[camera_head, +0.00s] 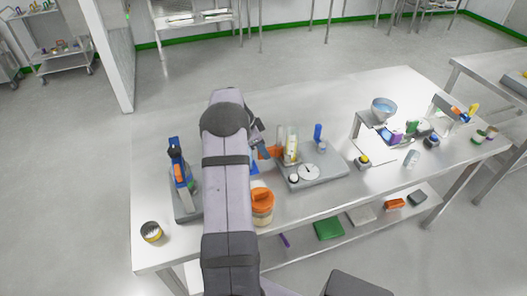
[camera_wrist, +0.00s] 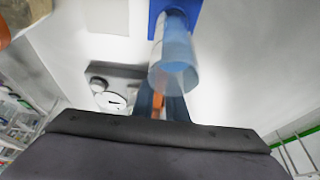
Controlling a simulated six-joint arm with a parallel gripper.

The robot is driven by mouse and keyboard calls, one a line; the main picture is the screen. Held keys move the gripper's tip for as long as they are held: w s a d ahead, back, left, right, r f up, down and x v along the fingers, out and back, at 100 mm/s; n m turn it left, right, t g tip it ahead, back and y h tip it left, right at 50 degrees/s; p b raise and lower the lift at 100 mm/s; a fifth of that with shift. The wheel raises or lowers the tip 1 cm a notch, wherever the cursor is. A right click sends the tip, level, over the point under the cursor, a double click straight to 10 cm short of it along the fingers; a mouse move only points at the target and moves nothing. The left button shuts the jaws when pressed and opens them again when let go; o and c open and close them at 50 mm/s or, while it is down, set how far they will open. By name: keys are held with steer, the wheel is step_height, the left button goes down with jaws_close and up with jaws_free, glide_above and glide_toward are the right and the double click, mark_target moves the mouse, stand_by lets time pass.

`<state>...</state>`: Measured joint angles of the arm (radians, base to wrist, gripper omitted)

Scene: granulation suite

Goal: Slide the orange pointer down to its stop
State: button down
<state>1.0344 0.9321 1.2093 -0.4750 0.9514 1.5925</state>
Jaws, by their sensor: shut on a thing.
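The orange pointer (camera_head: 270,153) shows in the head view as a small orange piece beside upright clear cylinders (camera_head: 290,145) on a grey base. My gripper (camera_head: 261,149) is at its left side, partly hidden by my arm. In the wrist view my gripper (camera_wrist: 160,106) is shut on the orange pointer (camera_wrist: 158,101), of which only a small part shows between the fingers. A clear cylinder on a blue foot (camera_wrist: 172,62) stands close in front of the fingers. The pointer's stop cannot be made out.
The grey base (camera_head: 325,176) carries a white dial (camera_head: 309,171). A grey device with a blue post (camera_head: 174,150) stands to the left. A funnel stand (camera_head: 383,108) is to the right.

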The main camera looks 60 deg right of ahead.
steer(key=c, duration=1.8)
jaws_free()
steer(key=shift+f, duration=0.35)
steer(key=shift+o, duration=0.2)
steer(key=shift+r, duration=0.2)
steer(key=b+v, duration=0.2)
steer(key=v, duration=0.5)
steer(key=shift+w, duration=0.1)
